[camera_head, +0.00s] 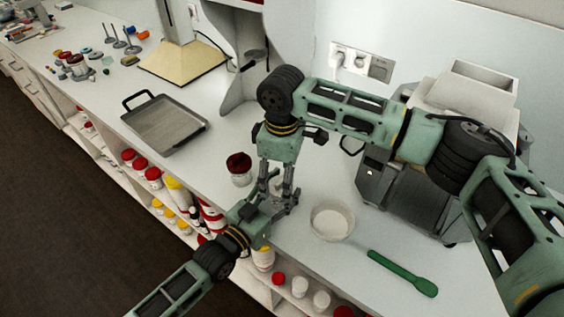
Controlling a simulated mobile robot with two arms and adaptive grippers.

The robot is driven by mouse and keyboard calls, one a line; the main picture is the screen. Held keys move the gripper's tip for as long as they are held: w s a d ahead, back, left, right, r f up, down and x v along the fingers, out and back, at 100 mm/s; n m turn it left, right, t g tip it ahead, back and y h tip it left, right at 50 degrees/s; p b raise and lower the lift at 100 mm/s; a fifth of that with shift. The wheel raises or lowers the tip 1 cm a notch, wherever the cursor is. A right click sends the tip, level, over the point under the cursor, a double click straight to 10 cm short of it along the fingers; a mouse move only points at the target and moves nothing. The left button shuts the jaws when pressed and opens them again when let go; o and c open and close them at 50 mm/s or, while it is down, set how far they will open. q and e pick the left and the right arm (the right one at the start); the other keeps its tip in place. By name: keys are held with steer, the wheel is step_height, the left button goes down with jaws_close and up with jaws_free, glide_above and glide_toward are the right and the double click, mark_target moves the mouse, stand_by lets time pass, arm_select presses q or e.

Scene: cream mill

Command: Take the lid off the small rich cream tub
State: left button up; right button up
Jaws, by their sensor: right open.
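A small pale tub with a dark red lid (239,166) stands upright on the white counter, left of my grippers. The lid sits on top of it. I cannot read any label on it. My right gripper (287,203) points down to the right of the tub, open, with no tub between its fingers. My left gripper (268,196) reaches in from the lower left, close beside the right one. The two overlap in the view, so its fingers are hard to make out. Neither gripper appears to touch the lid.
A round open dish (332,222) with white contents stands right of the grippers. A green spatula (402,273) lies near the front right. A grey tray (166,124) lies left, and a grey machine (400,190) stands behind. Jars (140,165) fill the shelves below the counter.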

arm_select(q)
jaws_close()
arm_select(e)
steer(key=shift+f, duration=0.55)
arm_select(q)
steer(key=shift+s, duration=0.1)
arm_select(e)
steer(key=shift+w+d, duration=0.1)
steer(key=shift+d, duration=0.05)
steer(key=c, duration=1.3)
steer(key=shift+r, duration=0.2)
steer(key=shift+w+r, duration=0.1)
steer(key=shift+r, duration=0.05)
arm_select(q)
steer(key=shift+f, duration=0.25)
